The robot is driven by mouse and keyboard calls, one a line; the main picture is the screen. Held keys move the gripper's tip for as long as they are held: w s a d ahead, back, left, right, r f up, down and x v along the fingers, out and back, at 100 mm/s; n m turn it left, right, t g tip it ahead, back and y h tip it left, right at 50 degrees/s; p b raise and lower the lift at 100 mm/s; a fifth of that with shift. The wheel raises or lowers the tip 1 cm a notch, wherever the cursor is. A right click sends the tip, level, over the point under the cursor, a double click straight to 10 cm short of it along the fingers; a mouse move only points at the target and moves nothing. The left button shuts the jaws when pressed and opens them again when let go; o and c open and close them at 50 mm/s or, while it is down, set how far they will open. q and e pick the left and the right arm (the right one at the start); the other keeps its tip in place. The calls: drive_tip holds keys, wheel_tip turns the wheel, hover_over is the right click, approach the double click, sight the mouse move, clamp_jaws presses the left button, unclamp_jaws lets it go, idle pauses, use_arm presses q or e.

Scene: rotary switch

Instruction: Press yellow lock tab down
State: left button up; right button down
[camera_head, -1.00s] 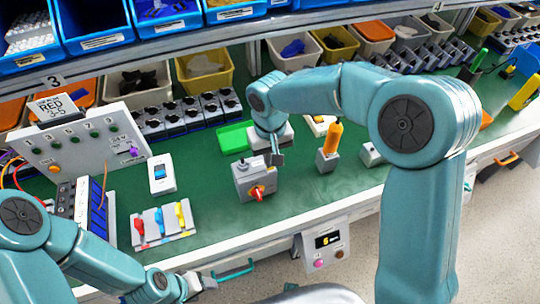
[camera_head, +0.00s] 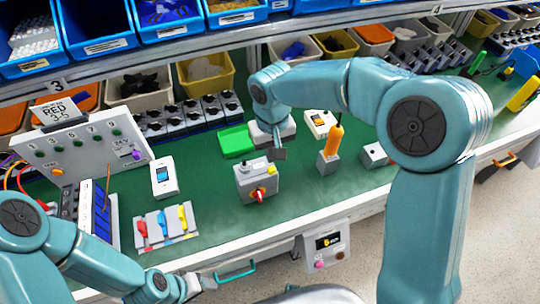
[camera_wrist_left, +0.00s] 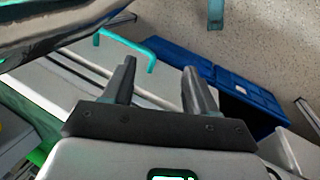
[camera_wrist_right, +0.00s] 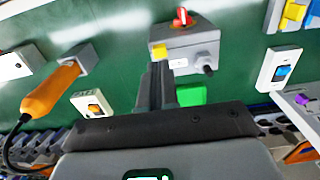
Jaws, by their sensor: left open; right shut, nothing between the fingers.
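The rotary switch is a grey box (camera_head: 256,186) with a red knob (camera_head: 258,196) on its front, standing on the green bench. The yellow lock tab (camera_head: 271,170) sits at the box's upper right edge. In the right wrist view the tab (camera_wrist_right: 159,50) shows at the box's left edge, with the red knob (camera_wrist_right: 183,17) beyond. My right gripper (camera_head: 278,154) is shut and empty, just above and behind the tab; its fingertips (camera_wrist_right: 158,68) appear close to the tab, but contact cannot be told. My left gripper (camera_head: 205,283) is open and empty beyond the bench's front edge.
An orange-handled tool (camera_head: 334,140) stands in a grey holder right of the switch. A green tray (camera_head: 236,141) lies behind it.

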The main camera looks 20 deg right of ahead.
sight(272, 170)
wheel_tip(272, 170, up, 9)
idle(0.3)
drive_tip(key=shift+s, duration=0.1)
drive_tip(key=shift+s, duration=0.1)
idle(0.3)
